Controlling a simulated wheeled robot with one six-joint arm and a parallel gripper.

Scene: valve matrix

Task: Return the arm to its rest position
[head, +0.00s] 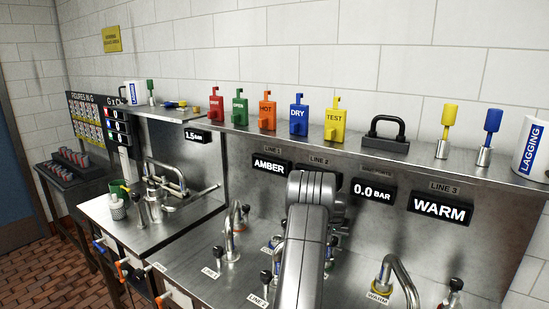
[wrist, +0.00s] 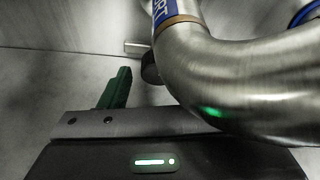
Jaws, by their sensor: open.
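My arm (head: 305,240) reaches forward over the steel bench in the head view, in front of the Line 2 panel. Its end and my gripper are hidden there behind the arm's own link. In the wrist view my gripper shows as a dark body with a lit green strip and one green finger (wrist: 117,88). The other finger is hidden behind a thick bent metal pipe (wrist: 215,75). The jaws are open and I see nothing held. The pipe crosses close in front of the gripper; I cannot tell whether they touch.
Curved pipes (head: 403,275) and small black-knobbed valves (head: 218,253) stand on the bench around my arm. The shelf above holds coloured tags (head: 299,118), a black padlock-shaped block (head: 386,133) and a LAGGING roll (head: 531,150). A side counter (head: 125,225) is at left.

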